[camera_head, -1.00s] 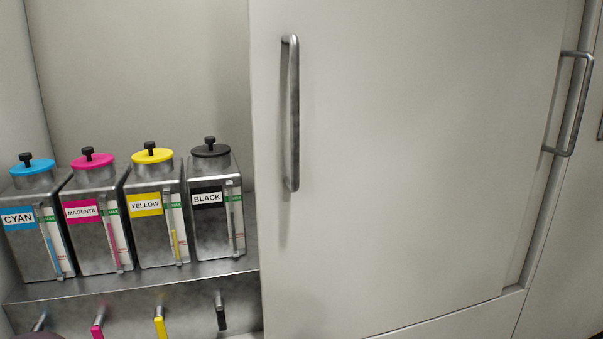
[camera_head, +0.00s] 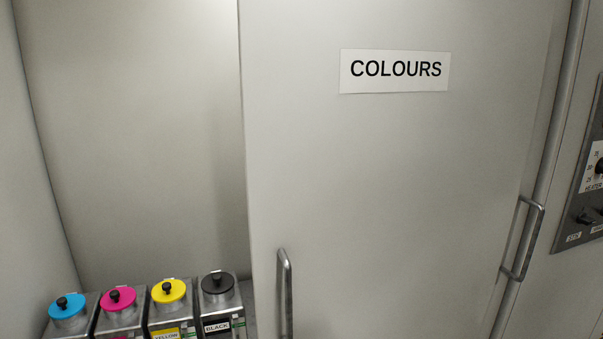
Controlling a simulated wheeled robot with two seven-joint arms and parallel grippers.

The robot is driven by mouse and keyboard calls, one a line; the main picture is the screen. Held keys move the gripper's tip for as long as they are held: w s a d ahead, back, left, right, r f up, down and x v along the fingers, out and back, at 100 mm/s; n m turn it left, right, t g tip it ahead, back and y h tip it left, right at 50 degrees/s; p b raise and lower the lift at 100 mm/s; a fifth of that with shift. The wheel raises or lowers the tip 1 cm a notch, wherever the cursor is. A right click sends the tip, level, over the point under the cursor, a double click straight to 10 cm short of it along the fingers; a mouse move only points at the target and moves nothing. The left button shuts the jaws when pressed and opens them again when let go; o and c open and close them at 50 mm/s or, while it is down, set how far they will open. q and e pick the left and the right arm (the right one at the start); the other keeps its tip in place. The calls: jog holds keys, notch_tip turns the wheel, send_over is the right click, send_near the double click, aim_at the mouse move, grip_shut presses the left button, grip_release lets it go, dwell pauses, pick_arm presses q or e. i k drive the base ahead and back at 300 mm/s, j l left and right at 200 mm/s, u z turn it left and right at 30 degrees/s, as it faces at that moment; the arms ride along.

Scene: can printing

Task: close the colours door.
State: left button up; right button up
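The colours door (camera_head: 390,190) is a large pale panel with a white "COLOURS" sign (camera_head: 395,71) near its top. It covers the right part of the cabinet, and the left part stands open. A vertical metal handle (camera_head: 287,295) is on the door near its left edge, its lower end cut off by the frame. A second metal handle (camera_head: 524,240) is at the right, by the door's right edge. Neither of my grippers is in the head view.
In the open part stand ink tanks with cyan (camera_head: 68,305), magenta (camera_head: 120,298), yellow (camera_head: 169,290) and black (camera_head: 217,286) lids, cut off below. A control panel with knobs (camera_head: 585,190) is at the far right.

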aim_at(386, 142)
jog(key=i+l+u, duration=0.2)
jog(key=l, duration=1.35)
jog(key=l+u, duration=0.25)
jog(key=l, duration=1.3)
jog(key=l+u, duration=0.2)
jog(key=l, duration=1.35)
jog(key=k, duration=0.05)
